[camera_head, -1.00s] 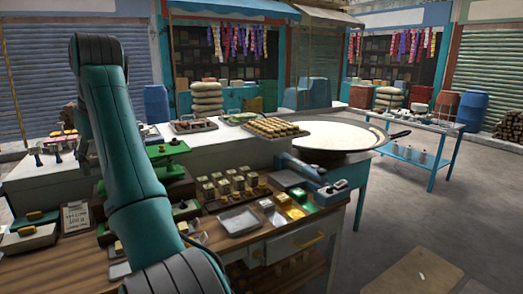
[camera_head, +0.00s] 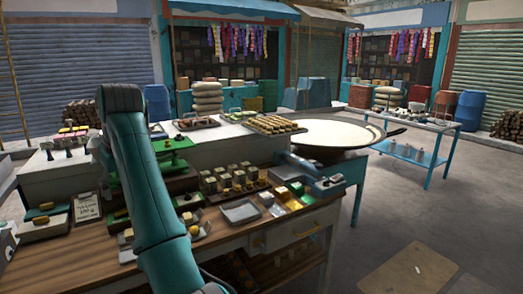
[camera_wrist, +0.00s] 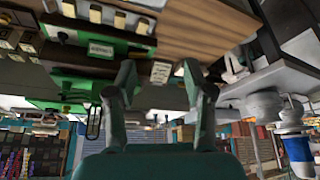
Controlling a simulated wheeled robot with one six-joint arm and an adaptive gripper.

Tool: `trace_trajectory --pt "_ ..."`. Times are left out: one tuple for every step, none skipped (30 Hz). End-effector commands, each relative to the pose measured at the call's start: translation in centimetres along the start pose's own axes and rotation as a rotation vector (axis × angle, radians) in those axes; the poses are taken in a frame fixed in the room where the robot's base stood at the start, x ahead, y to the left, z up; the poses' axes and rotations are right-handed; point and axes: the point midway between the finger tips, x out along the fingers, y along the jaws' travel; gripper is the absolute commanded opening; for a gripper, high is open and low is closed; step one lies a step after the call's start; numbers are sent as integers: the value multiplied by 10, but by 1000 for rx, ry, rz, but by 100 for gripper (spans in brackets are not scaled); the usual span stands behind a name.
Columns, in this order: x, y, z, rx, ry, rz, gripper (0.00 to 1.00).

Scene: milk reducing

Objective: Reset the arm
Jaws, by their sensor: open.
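My green arm (camera_head: 148,195) rises across the left of the head view, and its end is not visible there. In the wrist view my gripper (camera_wrist: 158,76) is open, with its two dark fingers apart and nothing between them. The wrist view is upside down, with the wooden counter (camera_wrist: 210,28) at the top. The fingers are apart from the goods. A small label card (camera_wrist: 161,71) shows behind the gap between the fingertips.
The wooden counter (camera_head: 105,262) carries a grey tray (camera_head: 240,212), several small blocks and a green scale (camera_head: 170,143). A large round pan (camera_head: 330,134) stands behind to the right. A blue table (camera_head: 413,155) stands further right. The grey floor at right is mostly clear.

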Motion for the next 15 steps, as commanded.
trace_trajectory --pt "14 6 7 10 1 4 52" --pt "22 9 10 15 6 7 52" --pt "33 14 15 23 12 11 52" --pt "41 17 19 29 17 15 52" --pt "52 21 24 36 22 19 52" --pt "66 27 32 46 30 25 52" --pt "77 32 38 55 37 30 52" --pt "89 38 45 65 45 36 52" --pt "105 44 56 77 55 43 52" --pt "117 49 64 87 63 49 52" --pt "129 54 72 96 71 55 52" --pt "143 60 83 109 83 63 52" --pt "155 65 92 118 90 69 52" --pt "165 69 101 127 99 75 52" --pt "179 74 113 138 110 83 52"
